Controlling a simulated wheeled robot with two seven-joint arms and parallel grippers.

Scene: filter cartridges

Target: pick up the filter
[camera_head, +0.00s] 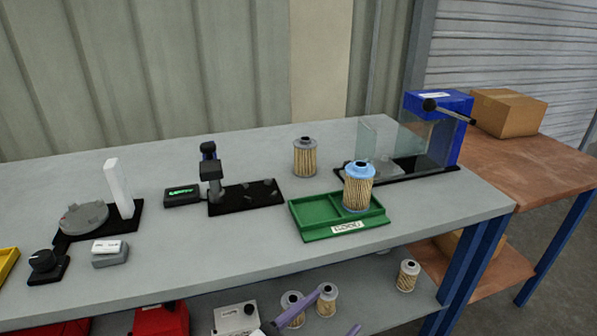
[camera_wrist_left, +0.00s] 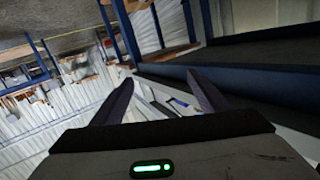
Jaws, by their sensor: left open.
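A filter with a blue top cap (camera_head: 359,190) and pleated tan sides stands upright in the right compartment of the green tray (camera_head: 312,233). A second filter with a grey cap (camera_head: 305,158) stands upright on the bench behind the tray. Several more filters show lower down, one of them at the right (camera_head: 408,277). My left gripper (camera_head: 340,309) is at the bottom edge of the head view, lower in the picture than the tray and apart from it. Its purple fingers are spread and empty, as the left wrist view (camera_wrist_left: 160,80) also shows. My right gripper is out of view.
A blue press with a clear guard (camera_head: 452,125) stands at the bench's right end. A black-based stand (camera_head: 245,197) and a grey round fixture (camera_head: 83,218) are to the left. A cardboard box (camera_head: 507,112) sits on the brown side table.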

